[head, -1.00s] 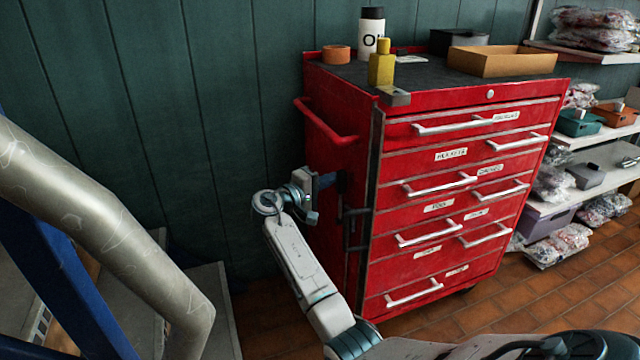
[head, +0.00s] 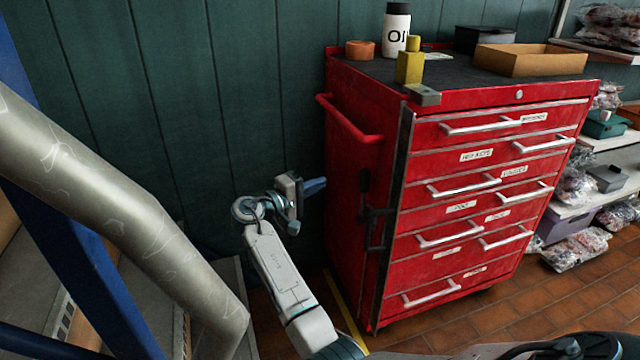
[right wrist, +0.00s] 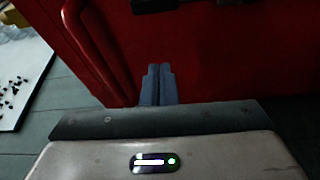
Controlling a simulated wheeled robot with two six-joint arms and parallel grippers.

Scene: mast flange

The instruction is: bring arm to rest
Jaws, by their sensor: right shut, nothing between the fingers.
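My right arm comes up from the bottom of the head view, and its gripper (head: 314,187) points right, toward the side of the red tool cabinet (head: 350,210). The fingers are shut with nothing between them. A narrow gap shows between the fingertips and the cabinet's side in the head view. In the right wrist view the two blue-grey fingers (right wrist: 158,85) lie together in front of the red cabinet wall (right wrist: 220,60). My left gripper is not in view.
The cabinet's red side handle (head: 345,122) sticks out above the gripper. A yellow bottle (head: 410,62), a white bottle (head: 396,32) and a cardboard tray (head: 530,60) stand on top. A thick grey pipe (head: 110,210) and blue post cross the left side. Green wall stands behind.

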